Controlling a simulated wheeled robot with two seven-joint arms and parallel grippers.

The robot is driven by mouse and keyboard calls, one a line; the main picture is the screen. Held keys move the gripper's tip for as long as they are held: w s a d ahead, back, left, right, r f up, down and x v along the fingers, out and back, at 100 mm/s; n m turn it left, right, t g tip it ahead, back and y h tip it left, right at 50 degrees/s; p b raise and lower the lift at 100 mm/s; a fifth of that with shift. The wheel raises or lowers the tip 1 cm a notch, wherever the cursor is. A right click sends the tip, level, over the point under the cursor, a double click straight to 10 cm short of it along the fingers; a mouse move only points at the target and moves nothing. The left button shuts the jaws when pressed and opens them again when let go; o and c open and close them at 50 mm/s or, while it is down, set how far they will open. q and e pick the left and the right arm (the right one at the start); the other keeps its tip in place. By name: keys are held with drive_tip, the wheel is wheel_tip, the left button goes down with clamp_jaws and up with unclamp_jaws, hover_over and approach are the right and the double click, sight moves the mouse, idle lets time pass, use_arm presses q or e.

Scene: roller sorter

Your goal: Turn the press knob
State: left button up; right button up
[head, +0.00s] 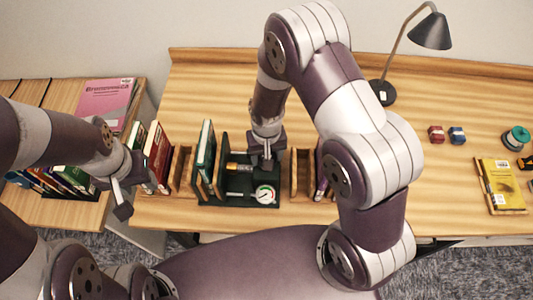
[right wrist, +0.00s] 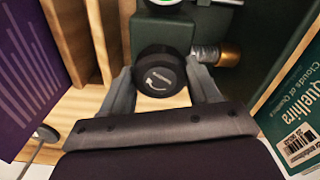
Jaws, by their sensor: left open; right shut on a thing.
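The press knob (right wrist: 160,74) is a round black cap with a white curved arrow, in the right wrist view. My right gripper (right wrist: 162,84) is shut on it, with one finger on each side. In the head view my right gripper (head: 265,150) is over the right part of the dark green press (head: 211,194), and the knob is hidden there. The press carries a round white gauge (head: 265,195) and a brass-coloured cylinder (head: 238,168). My left gripper (head: 119,200) is open and empty, left of the press near the table's front edge.
Books stand on both sides of the press, with a green one (head: 205,150) close on its left. Wooden dividers (head: 300,172) stand to its right. A desk lamp (head: 430,32), small red and blue blocks and a yellow book (head: 500,185) are farther right.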

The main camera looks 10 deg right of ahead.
drive_tip(key=shift+r+n, duration=0.1)
drive_tip(key=shift+n, duration=1.8)
drive_tip(key=shift+w, duration=0.1)
drive_tip(key=o, duration=1.1)
drive_tip(key=shift+c, duration=0.2)
wheel_tip(320, 180, up, 13)
drive_tip(key=b, duration=0.2)
